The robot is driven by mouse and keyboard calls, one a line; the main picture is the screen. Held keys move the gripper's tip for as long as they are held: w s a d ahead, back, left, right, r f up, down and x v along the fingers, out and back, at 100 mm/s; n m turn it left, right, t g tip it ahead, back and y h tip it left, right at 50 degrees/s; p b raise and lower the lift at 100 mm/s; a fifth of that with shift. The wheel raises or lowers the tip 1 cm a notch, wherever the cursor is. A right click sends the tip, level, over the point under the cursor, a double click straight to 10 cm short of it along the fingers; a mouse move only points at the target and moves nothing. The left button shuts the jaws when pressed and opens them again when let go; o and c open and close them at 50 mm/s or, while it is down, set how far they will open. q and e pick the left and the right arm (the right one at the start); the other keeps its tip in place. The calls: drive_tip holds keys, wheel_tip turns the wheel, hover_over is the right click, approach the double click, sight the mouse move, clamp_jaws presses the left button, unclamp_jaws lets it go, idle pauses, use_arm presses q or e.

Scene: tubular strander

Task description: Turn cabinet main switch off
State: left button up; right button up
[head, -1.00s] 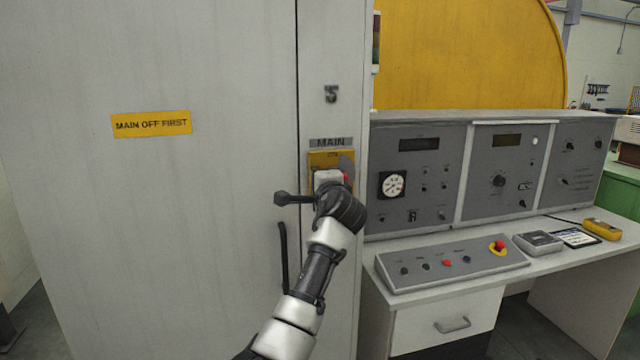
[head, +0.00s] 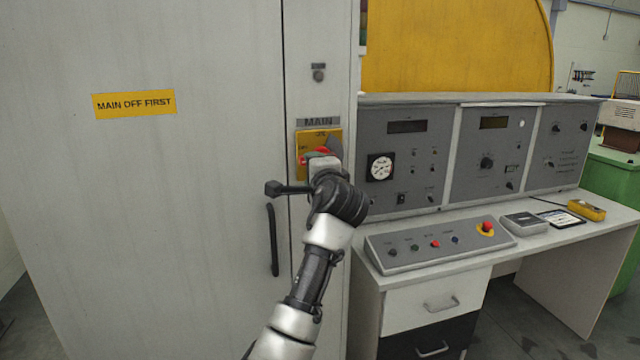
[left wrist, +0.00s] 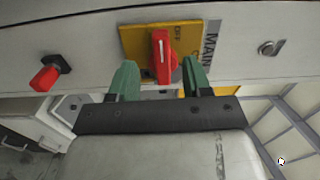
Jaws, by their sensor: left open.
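The main switch is a red handle (head: 316,155) on a yellow plate (head: 303,143) under a MAIN label, on the grey cabinet's narrow right panel. My left gripper (head: 323,163) is in front of it and hides part of the handle. In the left wrist view, the red handle (left wrist: 161,52) stands out from the yellow plate (left wrist: 134,40), with OFF lettering beside it. My open gripper's two green fingers (left wrist: 159,76) are on either side of the handle, with gaps. I cannot tell how deep they reach. My right gripper is out of view.
A black door handle (head: 272,240) is on the cabinet, and a dark lever (head: 284,188) sticks out near my wrist. A red-tipped knob (left wrist: 46,77) shows in the wrist view. A control desk (head: 440,245) stands close on the right.

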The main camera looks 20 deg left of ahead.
use_arm(q)
drive_tip(key=shift+b+v, duration=0.5)
drive_tip(key=shift+v, duration=2.05)
